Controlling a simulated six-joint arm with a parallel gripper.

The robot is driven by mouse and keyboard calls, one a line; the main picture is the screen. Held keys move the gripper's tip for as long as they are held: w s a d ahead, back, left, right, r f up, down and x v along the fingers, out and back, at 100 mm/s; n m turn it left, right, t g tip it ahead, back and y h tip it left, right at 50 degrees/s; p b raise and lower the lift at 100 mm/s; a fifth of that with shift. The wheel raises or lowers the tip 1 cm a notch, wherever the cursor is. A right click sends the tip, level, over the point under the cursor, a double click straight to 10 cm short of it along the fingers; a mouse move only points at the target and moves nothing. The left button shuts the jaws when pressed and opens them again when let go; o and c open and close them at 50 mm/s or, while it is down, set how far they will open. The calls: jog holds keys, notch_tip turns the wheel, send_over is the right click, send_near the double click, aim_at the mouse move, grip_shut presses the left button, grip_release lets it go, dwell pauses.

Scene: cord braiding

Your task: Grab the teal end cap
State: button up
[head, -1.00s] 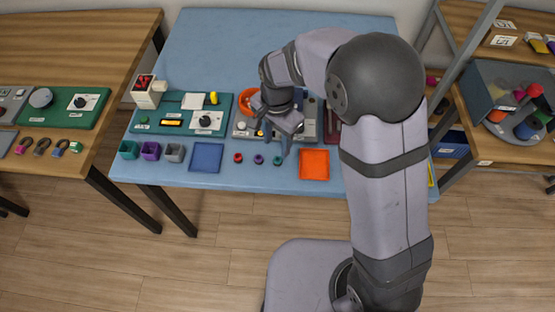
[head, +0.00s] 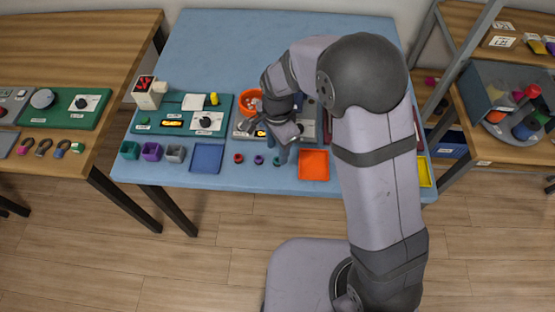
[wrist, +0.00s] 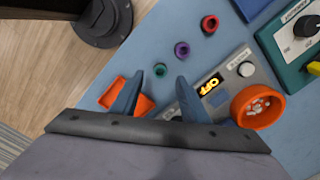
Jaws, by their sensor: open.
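The teal end cap (head: 277,161) is a small ring-like piece on the blue table, rightmost in a short row with a red cap (head: 238,158) and a purple cap (head: 258,159). In the wrist view the teal cap (wrist: 160,69) appears between and slightly beyond the tips of my open gripper (wrist: 160,75). The purple cap (wrist: 182,48) and red cap (wrist: 209,24) lie farther off there. In the head view my gripper (head: 284,155) is close beside the teal cap. Its height above the table is hard to tell. Nothing is between the fingers.
An orange tray (head: 314,165) lies just right of the teal cap. A blue tray (head: 207,158) lies left of the row. Behind are a grey panel with a lit display (wrist: 209,85) and an orange bowl (wrist: 258,107). Teal, purple and grey cups (head: 175,153) stand at left.

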aim_at(277, 162)
jog(key=shift+w+d+f+p, duration=0.1)
jog(key=shift+f+p, duration=0.6)
jog(key=shift+f, duration=1.6)
grip_shut()
